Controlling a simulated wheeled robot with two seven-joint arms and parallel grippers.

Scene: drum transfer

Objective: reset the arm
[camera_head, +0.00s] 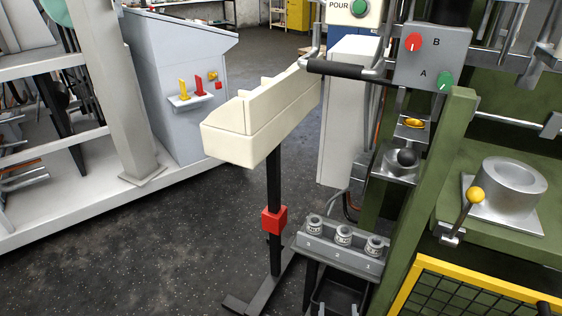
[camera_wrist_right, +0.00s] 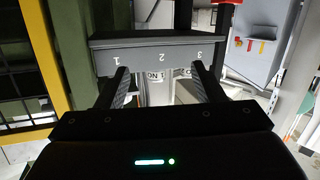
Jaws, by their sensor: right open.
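My right gripper (camera_head: 338,286) shows as dark parts at the bottom of the head view, in front of and below the grey numbered rack (camera_head: 350,262). In the right wrist view my right gripper (camera_wrist_right: 160,72) has its two black fingers wide apart, with nothing held between them. The rack (camera_wrist_right: 140,56), marked 1, 2 and 3, lies beyond the fingertips. Small labelled cylinders (camera_wrist_right: 156,76) show between the fingers; whether the fingers touch the rack cannot be told. My left gripper is not in view.
Three small cylinders (camera_head: 343,234) stand on the rack. A cream bin (camera_head: 250,128) on a black post with a red block (camera_head: 274,219) stands behind it. The green machine (camera_head: 455,115) and yellow-framed guard (camera_head: 475,285) are on the right. Dark floor (camera_head: 150,260) is free at left.

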